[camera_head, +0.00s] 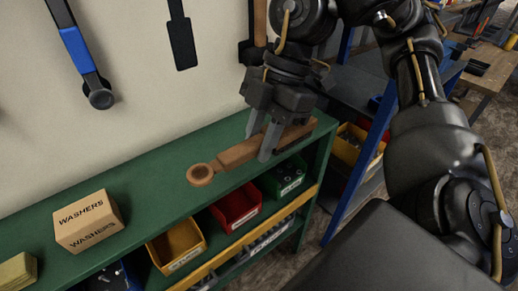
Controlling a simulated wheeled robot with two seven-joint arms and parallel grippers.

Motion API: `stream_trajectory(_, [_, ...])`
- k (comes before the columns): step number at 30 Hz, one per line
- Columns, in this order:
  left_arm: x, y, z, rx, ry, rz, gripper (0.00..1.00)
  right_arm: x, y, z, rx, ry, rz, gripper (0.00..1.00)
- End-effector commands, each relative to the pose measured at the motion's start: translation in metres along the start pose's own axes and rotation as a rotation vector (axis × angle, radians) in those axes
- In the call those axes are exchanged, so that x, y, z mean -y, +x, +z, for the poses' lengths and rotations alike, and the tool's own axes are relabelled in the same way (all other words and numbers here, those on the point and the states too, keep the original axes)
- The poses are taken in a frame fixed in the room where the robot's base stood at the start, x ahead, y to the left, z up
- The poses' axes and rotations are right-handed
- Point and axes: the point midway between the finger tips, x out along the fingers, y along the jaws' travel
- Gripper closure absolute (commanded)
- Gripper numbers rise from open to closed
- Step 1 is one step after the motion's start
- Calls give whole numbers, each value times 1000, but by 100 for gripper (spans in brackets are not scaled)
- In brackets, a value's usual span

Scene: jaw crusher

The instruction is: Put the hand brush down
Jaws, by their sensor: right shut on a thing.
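The hand brush (236,155) is a brown wooden piece with a rounded knob at its left end. It lies roughly level over the top of the green shelf (150,173), near its right end. My right gripper (259,146) comes down from above and is shut on the brush, with a grey finger on each side of it. The brush is at or just above the shelf top; I cannot tell whether it touches. Its underside is hidden. My left gripper is not in view.
A cardboard washers box (88,222) stands on the shelf's left part, with a yellowish block (17,272) further left. Yellow (177,247), red (237,207) and green bins (285,178) sit below the top. Tools hang on the wall. Shelf top between box and brush is clear.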

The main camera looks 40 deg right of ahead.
Motion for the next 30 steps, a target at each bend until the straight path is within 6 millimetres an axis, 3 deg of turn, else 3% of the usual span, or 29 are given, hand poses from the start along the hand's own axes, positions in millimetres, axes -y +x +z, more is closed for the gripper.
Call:
stream_trajectory(5, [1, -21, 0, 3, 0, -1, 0, -8, -5, 0, -3, 5, -5, 100])
stream_trajectory(9, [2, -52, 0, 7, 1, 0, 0, -24, -2, 8, 1, 10, -8, 100])
stream_trajectory(11, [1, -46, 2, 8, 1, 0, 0, -42, 10, 18, -2, 13, -6, 100])
stream_trajectory(16, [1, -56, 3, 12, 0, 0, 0, -85, 24, 37, -1, 13, -4, 100])
stream_trajectory(18, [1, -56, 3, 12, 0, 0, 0, -97, 38, 47, -1, 11, -6, 100])
stream_trajectory(24, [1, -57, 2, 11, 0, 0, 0, -121, 64, 66, 0, 8, -3, 100])
stream_trajectory(30, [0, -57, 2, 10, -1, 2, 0, -130, 72, 71, -1, 2, 1, 100])
